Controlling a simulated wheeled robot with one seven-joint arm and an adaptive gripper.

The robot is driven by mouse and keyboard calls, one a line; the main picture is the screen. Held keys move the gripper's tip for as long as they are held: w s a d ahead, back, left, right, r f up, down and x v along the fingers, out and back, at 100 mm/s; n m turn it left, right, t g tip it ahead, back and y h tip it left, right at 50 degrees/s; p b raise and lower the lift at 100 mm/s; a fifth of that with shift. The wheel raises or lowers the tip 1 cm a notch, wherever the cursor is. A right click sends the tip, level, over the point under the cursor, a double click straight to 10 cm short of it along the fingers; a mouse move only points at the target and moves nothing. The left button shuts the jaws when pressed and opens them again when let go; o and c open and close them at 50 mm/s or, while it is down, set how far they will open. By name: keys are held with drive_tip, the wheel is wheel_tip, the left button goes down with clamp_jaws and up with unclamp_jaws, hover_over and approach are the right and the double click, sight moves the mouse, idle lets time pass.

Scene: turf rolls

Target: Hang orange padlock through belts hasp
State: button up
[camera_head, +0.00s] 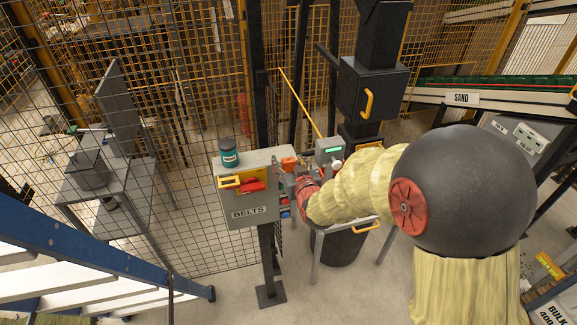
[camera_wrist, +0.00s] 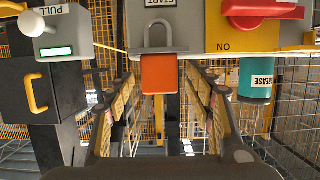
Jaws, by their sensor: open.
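The orange padlock (camera_wrist: 159,74) has a grey shackle and shows in the wrist view between and just beyond my fingertips. In the head view the padlock (camera_head: 289,163) is a small orange block by the grey housing. My gripper (camera_wrist: 159,88) is open, one finger on each side of the padlock, with no clear contact. In the head view my gripper (camera_head: 297,181) is small and partly hidden by my wrist. The grey BELTS box (camera_head: 243,212) bears a yellow plate with a red handle (camera_head: 252,185). The handle also shows in the wrist view (camera_wrist: 262,9). The hasp hole is not distinct.
A teal grease tin (camera_head: 229,158) stands on the BELTS box. A grey unit with a green display (camera_head: 329,150) is right of the padlock. Mesh fencing (camera_head: 190,200) is behind, a blue ladder (camera_head: 90,255) at lower left, a SAND conveyor (camera_head: 490,97) at right.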

drive_tip(key=shift+w+a+f, duration=0.1)
drive_tip(key=shift+w, duration=0.15)
drive_tip(key=shift+c, duration=0.7)
drive_tip(key=c, duration=1.1)
drive_tip(key=shift+c, duration=0.4)
